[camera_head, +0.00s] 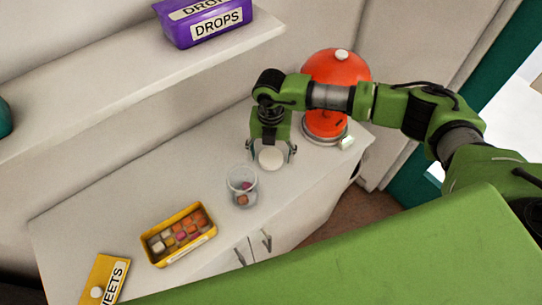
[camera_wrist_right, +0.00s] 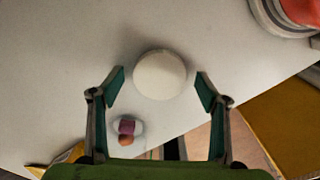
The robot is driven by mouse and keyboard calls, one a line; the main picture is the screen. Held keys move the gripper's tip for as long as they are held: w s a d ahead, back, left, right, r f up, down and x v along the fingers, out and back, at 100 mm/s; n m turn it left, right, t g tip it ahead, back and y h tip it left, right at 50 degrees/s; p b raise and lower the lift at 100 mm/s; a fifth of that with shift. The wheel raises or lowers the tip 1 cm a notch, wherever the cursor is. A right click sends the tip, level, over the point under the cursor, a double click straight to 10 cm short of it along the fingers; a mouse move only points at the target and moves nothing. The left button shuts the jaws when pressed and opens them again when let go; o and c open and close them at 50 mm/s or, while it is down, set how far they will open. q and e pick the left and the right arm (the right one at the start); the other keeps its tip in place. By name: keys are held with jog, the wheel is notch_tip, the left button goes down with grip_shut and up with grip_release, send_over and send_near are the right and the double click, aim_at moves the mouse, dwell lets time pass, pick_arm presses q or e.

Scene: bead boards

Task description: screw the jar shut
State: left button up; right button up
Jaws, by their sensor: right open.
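The clear glass jar (camera_head: 242,186) stands upright on the white counter with a few small sweets inside and its top open. In the right wrist view, sweets (camera_wrist_right: 126,130) show low at the left; the glass itself is hard to make out. A round white lid (camera_head: 270,158) is just behind and right of the jar. It also shows in the right wrist view (camera_wrist_right: 160,74). My right gripper (camera_head: 271,152) is open above the lid, with its fingers (camera_wrist_right: 160,88) apart on either side and not touching it. My left gripper is not in view.
A yellow tray (camera_head: 179,262) of sweets lies left of the jar, and a yellow "SWEETS" lid (camera_head: 108,278) is farther left. A red domed thing (camera_head: 338,66) stands behind my right arm. A purple "DROPS" box (camera_head: 205,22) sits on the shelf (camera_head: 120,92) above.

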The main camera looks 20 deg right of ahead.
aim_at(272, 157)
jog(key=c, duration=0.8)
jog(key=shift+d+r+b, duration=0.2)
jog(key=shift+r+b, duration=0.05)
jog(key=shift+b, duration=0.4)
notch_tip(272, 157, up, 11)
jog(key=b, duration=0.3)
jog(key=s+d+b, duration=0.3)
jog(key=s+d, duration=0.2)
jog(key=d, duration=0.3)
jog(key=s+d+b, duration=0.3)
jog(key=s+d, duration=0.2)
jog(key=d, duration=0.4)
jog(key=shift+b, duration=0.3)
jog(key=shift+s+a, duration=0.1)
